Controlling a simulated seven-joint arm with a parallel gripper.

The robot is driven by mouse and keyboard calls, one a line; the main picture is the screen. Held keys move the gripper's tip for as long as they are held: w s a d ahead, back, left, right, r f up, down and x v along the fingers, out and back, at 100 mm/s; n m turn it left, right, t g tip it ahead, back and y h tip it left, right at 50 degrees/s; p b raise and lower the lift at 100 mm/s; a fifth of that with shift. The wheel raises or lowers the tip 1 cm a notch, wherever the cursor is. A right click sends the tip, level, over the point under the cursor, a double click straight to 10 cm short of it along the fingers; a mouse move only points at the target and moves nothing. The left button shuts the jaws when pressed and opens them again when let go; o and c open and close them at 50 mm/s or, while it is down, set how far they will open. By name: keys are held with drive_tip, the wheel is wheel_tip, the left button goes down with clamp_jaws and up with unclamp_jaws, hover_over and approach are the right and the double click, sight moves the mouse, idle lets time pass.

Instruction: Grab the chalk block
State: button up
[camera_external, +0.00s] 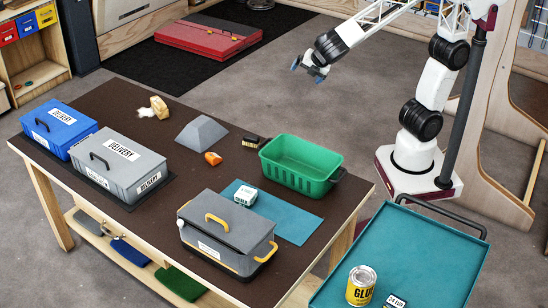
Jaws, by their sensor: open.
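A small white block with green markings, apparently the chalk block (246,196), sits on a teal mat (292,226) on the brown table. It lies between the grey toolbox with yellow handles (226,233) and the green basket (302,170). The print on it is too small to read surely. My gripper (310,70) is open and empty, up in the air beyond the table's far edge. It is well apart from the block, up and to the right of it in the picture.
A grey wedge (201,134), an orange hold (213,158), a dark brush (252,141) and a tan piece (159,107) lie on the table. Blue (60,126) and grey (121,164) delivery boxes stand left. A teal cart (425,250) carries a glue can (361,285).

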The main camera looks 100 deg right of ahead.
sight(247, 193)
drive_tip(key=w+a+f+n+t+h, duration=0.25)
drive_tip(key=w+a+n+t, duration=0.45)
drive_tip(key=w+a+n, duration=1.2)
drive_tip(key=a+f+m, duration=0.1)
drive_tip(key=f, duration=0.9)
drive_tip(key=w+a+f+m, duration=0.1)
drive_tip(key=a+f, duration=0.1)
drive_tip(key=f, duration=0.9)
drive_tip(key=w+a+f+m, duration=0.1)
drive_tip(key=f+m, duration=0.1)
drive_tip(key=f, duration=0.9)
drive_tip(key=shift+w+a+f+y, duration=0.1)
drive_tip(key=shift+a+f+y, duration=0.1)
drive_tip(key=shift+a+y, duration=0.15)
drive_tip(key=shift+x, duration=1.3)
drive_tip(key=shift+d, duration=0.1)
drive_tip(key=shift+x, duration=2.6)
drive_tip(key=c, duration=1)
